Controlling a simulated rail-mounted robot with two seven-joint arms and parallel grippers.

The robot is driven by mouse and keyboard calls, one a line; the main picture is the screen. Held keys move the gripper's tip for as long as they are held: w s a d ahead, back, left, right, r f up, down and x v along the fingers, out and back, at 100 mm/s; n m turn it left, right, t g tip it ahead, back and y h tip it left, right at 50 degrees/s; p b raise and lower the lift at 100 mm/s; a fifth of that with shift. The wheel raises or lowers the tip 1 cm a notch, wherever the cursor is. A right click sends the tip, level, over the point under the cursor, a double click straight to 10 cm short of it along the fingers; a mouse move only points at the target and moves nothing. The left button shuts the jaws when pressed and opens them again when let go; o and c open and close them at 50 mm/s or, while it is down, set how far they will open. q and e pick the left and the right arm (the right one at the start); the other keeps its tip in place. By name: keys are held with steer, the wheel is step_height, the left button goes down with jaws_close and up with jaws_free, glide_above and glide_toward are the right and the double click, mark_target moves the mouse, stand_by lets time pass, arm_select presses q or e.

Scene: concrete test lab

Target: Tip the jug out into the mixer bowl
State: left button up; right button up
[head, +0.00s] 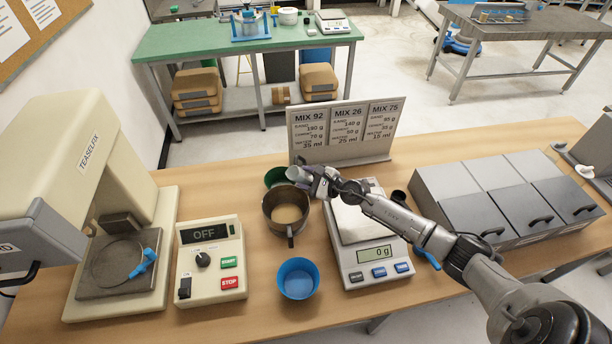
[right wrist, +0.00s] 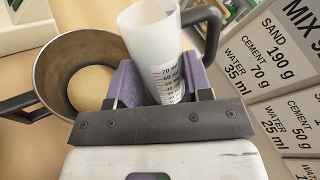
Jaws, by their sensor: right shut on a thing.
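The mixer bowl (head: 270,212) is dark grey with a handle at its front and pale sandy material inside. It stands on the wooden bench, and shows at the left of the right wrist view (right wrist: 45,75). My right gripper (head: 318,180) is at the bowl's back right rim, above the bench. Its purple fingers (right wrist: 160,85) are shut on the jug (right wrist: 152,40), a translucent white vessel with a printed ml scale. The jug's mouth and contents are not clear. A dark loop beside the jug may be its handle. My left gripper is not in view.
A scale (head: 368,268) reading 0 g stands right of the bowl. A blue cup (head: 298,279) is in front, a green cup (head: 272,177) behind. A mix sign (head: 345,153) stands at the back, a control box (head: 210,262) and mixer (head: 65,170) left, lidded bins (head: 490,212) right.

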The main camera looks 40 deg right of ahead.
steer(key=shift+d+f+n+h+p, duration=0.2)
steer(key=shift+n+h+p, duration=0.2)
steer(key=shift+n+p, duration=0.5)
steer(key=shift+f+n+g+h+p, duration=0.4)
steer(key=shift+f+n+h+p, duration=0.25)
steer(key=shift+p, duration=1.15)
steer(key=shift+f+n+p, duration=0.1)
steer(key=shift+n+p, duration=0.45)
steer(key=shift+p, duration=0.55)
steer(key=shift+f+n+h+p, duration=0.15)
steer(key=shift+n+h+p, duration=0.35)
steer(key=shift+p, duration=0.95)
steer(key=shift+a+f+n+h+p, duration=0.2)
steer(key=shift+n+h+p, duration=0.3)
steer(key=shift+p, duration=0.75)
steer(key=shift+a+n+p, duration=0.15)
steer(key=shift+n+p, duration=0.45)
steer(key=shift+p, duration=0.65)
steer(key=shift+a+h+p, duration=0.1)
steer(key=shift+h+p, duration=0.25)
steer(key=shift+n, duration=0.3)
steer(key=shift+f, duration=0.1)
